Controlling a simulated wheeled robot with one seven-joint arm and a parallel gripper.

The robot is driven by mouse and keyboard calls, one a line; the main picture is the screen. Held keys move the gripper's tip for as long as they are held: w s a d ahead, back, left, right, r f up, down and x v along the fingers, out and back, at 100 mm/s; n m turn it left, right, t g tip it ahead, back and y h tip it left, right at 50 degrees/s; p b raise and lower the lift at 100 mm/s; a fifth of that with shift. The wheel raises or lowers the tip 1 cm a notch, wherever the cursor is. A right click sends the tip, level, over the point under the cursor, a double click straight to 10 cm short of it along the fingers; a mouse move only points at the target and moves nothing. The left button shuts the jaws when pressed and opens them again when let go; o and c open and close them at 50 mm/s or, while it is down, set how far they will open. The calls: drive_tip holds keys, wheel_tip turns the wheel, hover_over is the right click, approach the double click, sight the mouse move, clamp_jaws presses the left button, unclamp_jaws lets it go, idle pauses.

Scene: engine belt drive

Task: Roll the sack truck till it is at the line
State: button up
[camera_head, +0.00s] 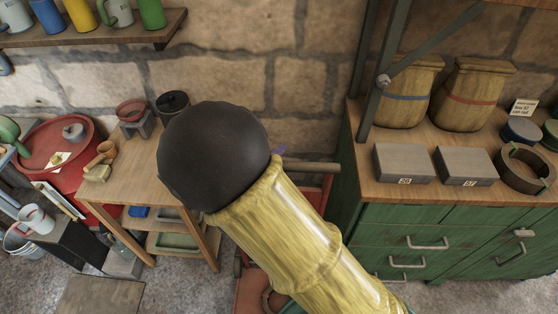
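A red frame (312,194) with a wooden bar (312,168) across its top stands between the wooden table and the green cabinet. It may be the sack truck, but my arm covers most of it. A reddish lower part (250,292) shows below, left of my arm. My yellow arm with its large black joint fills the middle of the view. My gripper does not show; a tiny purple spot beside the black joint is too small to tell. I cannot see a line on the floor.
A green cabinet (440,238) with sacks and grey blocks on top stands at the right. A wooden table (135,178) stands at the left, near a red drum (40,135). A dark bench (62,240) is at the lower left. Some stone floor (180,285) is bare in front.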

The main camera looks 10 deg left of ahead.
drive_tip(key=b+v, duration=0.1)
drive_tip(key=v, duration=1.6)
drive_tip(key=shift+s+b, duration=0.2)
drive_tip(key=shift+b, duration=0.15)
drive_tip(key=shift+s+a, duration=0.1)
drive_tip(key=shift+a, duration=0.05)
